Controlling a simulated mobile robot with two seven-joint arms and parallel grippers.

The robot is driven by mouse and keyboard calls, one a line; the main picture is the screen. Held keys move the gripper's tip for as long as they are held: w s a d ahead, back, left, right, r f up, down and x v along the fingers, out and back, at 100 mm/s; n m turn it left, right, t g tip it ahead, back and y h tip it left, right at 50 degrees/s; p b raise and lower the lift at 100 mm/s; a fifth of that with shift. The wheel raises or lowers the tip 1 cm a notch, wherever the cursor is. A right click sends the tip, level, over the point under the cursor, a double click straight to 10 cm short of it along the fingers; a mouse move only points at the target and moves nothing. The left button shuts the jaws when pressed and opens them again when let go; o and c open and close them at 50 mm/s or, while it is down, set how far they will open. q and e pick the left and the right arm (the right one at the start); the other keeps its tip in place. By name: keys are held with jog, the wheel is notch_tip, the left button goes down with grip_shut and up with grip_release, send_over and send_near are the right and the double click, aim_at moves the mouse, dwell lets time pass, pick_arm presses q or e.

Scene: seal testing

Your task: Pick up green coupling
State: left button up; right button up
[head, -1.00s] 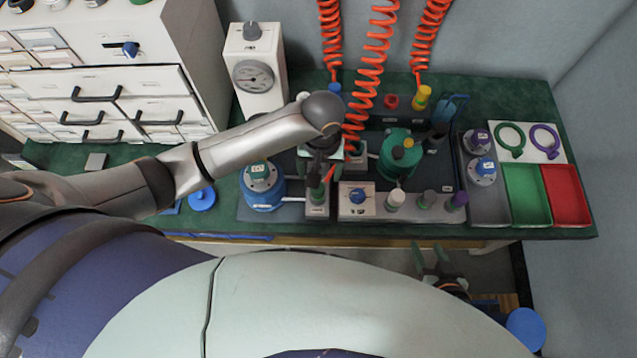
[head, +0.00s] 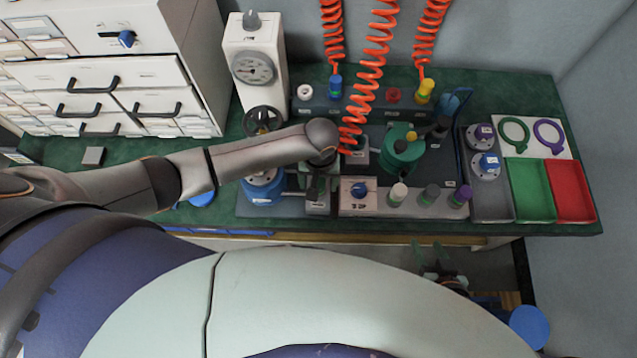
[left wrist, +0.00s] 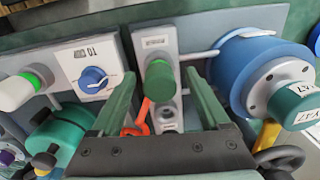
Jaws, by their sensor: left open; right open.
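The green coupling (left wrist: 160,80) stands on a narrow grey block (left wrist: 155,42) in the left wrist view. My left gripper (left wrist: 160,77) is open, with one green finger on each side of the coupling; I cannot tell whether either touches it. In the head view my left gripper (head: 318,172) is over the grey block between the blue vessel and the dial box, and its wrist hides most of the coupling. My right gripper (head: 432,252) is open and empty, low in front of the bench edge.
The blue vessel (head: 263,187) stands left of the block, the dial box (head: 357,194) right. A green vessel (head: 402,150) is behind, with white, grey and purple-topped couplings in front. Orange coiled hoses (head: 370,90) hang above. Green (head: 527,217) and red trays lie right.

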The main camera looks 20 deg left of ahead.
pick_arm(q)
grip_shut()
dwell(0.5)
